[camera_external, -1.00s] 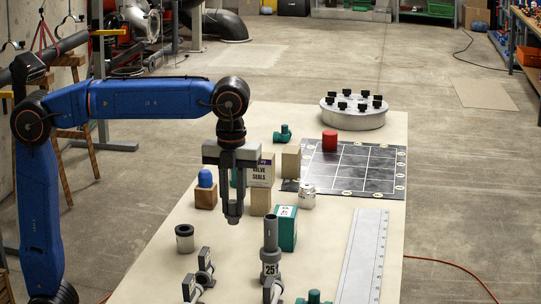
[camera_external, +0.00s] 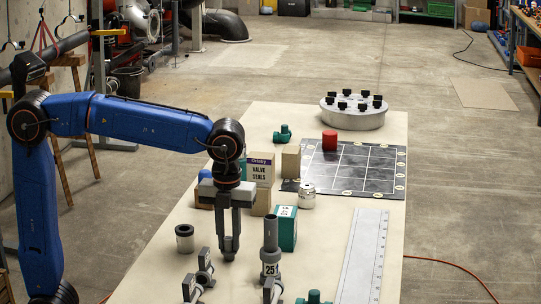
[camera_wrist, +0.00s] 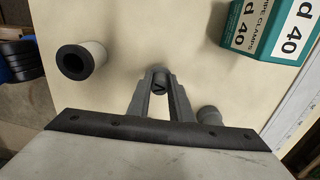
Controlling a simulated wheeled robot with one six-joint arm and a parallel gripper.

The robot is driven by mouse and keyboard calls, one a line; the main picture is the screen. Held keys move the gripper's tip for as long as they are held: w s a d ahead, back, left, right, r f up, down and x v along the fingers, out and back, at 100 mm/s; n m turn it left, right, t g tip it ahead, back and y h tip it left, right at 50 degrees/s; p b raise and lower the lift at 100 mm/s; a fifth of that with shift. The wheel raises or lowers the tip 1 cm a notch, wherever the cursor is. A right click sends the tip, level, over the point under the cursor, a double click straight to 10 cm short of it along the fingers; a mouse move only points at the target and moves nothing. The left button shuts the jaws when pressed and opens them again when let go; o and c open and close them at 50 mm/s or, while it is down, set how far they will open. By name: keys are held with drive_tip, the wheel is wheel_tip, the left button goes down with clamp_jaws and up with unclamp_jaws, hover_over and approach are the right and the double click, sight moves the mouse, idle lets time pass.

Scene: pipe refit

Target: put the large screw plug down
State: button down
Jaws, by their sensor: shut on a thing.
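My gripper (camera_external: 229,245) points straight down over the pale table, left of the grey upright pipe piece marked 25. In the wrist view my gripper (camera_wrist: 160,88) has its fingers closed around the large screw plug (camera_wrist: 160,80), a small dark grey round piece with a slotted end. Only part of the plug shows; the fingers cover its sides. The plug is at or just above the table top (camera_external: 200,275); I cannot tell whether it touches.
A grey-white ring (camera_external: 184,238) with a dark bore stands to the left. The pipe piece (camera_external: 270,250) and a green-white pipe clamps box (camera_external: 286,228) stand close on the right. Grey clamp fittings (camera_external: 205,268) lie in front. A ruler (camera_external: 363,255) lies further right.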

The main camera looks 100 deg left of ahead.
sight(229, 238)
drive_tip(key=shift+f, duration=0.2)
drive_tip(key=c, duration=1.6)
unclamp_jaws()
wheel_tip(229, 238, up, 12)
drive_tip(key=shift+r, duration=0.1)
